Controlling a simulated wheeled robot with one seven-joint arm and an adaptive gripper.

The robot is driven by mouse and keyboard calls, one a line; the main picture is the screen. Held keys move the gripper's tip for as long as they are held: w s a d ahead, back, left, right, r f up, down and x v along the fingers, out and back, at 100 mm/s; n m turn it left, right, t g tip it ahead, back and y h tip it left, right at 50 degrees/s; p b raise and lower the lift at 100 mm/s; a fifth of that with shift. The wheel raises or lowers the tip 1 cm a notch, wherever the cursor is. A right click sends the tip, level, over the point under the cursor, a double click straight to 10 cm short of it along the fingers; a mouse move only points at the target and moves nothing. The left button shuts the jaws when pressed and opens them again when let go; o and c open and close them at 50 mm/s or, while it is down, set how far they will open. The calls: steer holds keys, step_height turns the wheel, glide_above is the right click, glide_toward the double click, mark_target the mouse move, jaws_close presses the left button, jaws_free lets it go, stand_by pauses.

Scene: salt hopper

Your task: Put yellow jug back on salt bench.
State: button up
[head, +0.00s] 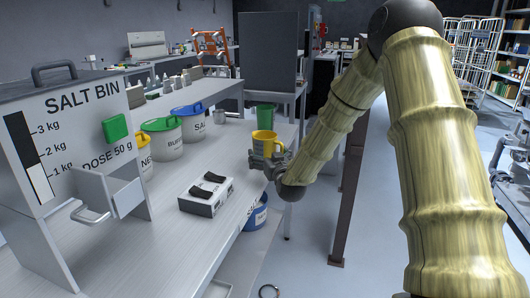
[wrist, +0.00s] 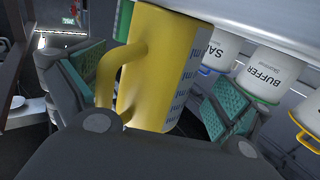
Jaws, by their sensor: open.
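The yellow jug (head: 265,141) is upright at the right edge of the salt bench (head: 236,205) in the head view. My gripper (head: 270,164) is at the jug, close to the bench edge. In the wrist view the jug (wrist: 165,70) sits between the two green-padded fingers of my gripper (wrist: 155,90), which are spread apart. Its handle points toward the left finger. The base of the jug seems to be at the bench top, but I cannot tell if it touches.
The salt bin (head: 75,125) stands at the bench's near left, with a grey box (head: 207,195) beyond it. Lidded buckets (head: 163,138) line the back, and a green cup (head: 265,115) stands behind the jug. A blue-rimmed bucket (head: 256,216) is below the bench edge.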

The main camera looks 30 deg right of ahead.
mark_target(268, 145)
steer(key=shift+w+d, duration=0.1)
steer(key=shift+w, duration=0.35)
steer(key=c, duration=1.4)
steer(key=shift+c, duration=0.2)
steer(key=shift+r, duration=0.15)
steer(key=shift+r, duration=0.65)
step_height(268, 145, up, 3)
steer(key=shift+f+p, duration=0.2)
steer(key=shift+p, duration=0.15)
steer(key=s, duration=0.5)
steer(key=s+d, duration=0.1)
steer(key=s, duration=0.4)
steer(key=s+d+r, duration=0.1)
steer(key=s, duration=0.5)
steer(key=shift+d+p, duration=0.1)
steer(key=shift+p, duration=0.25)
steer(key=shift+c, duration=0.9)
